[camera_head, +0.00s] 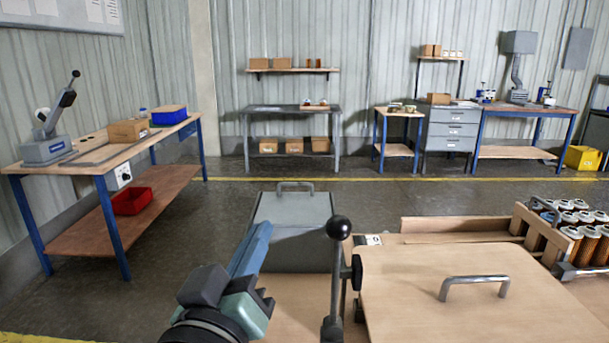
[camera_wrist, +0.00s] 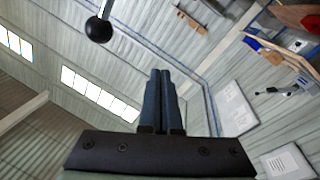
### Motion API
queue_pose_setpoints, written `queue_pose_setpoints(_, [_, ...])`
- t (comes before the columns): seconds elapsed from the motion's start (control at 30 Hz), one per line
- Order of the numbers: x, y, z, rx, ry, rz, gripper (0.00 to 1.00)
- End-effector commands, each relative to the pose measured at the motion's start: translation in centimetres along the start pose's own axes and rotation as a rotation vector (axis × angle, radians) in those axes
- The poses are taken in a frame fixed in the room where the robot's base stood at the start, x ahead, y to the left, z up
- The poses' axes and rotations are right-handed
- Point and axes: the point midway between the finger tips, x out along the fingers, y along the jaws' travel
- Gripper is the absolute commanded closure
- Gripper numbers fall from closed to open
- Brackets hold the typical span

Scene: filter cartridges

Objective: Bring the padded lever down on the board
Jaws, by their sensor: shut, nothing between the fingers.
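A lever with a black ball knob (camera_head: 339,228) stands upright at the left edge of a light wooden board (camera_head: 400,312), which has a metal handle. A small dark piece, possibly the pad, shows beside the lever's shaft, off to its right; its contact with the board cannot be told. My gripper (camera_head: 264,226) is left of the lever, its blue fingers pointing up and away. In the wrist view the fingers (camera_wrist: 160,73) are closed together with nothing between them. The black knob (camera_wrist: 98,29) shows up and left of the fingertips, apart from them.
A grey box with a handle (camera_head: 292,232) is behind my gripper. Filter cartridges (camera_head: 583,240) stand in a rack at the right, beyond wooden rails. A workbench (camera_head: 120,150) with another lever device stands at the far left. Open floor lies between it and my gripper.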

Motion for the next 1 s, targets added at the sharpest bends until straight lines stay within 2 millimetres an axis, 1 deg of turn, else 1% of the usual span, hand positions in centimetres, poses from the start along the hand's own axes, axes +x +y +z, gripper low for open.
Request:
queue_pose_setpoints(0.03, [0.1,-0.1,-1.1,-0.045,-0.041,-0.009,1.0])
queue_pose_setpoints(0.27, [-0.9,-1.6,-0.8,-0.256,-0.202,-0.012,1.0])
queue_pose_setpoints(0.47, [-2.6,-2.0,-1.2,-0.452,-0.316,-0.005,1.0])
queue_pose_setpoints(0.57, [-3.7,-1.9,-1.7,-0.553,-0.363,0.002,1.0])
queue_pose_setpoints(0.8, [-6.6,-1.0,-3.2,-0.779,-0.444,0.039,1.0])
queue_pose_setpoints(1.0, [-8.3,-0.4,-4.2,-0.896,-0.472,0.069,1.0])
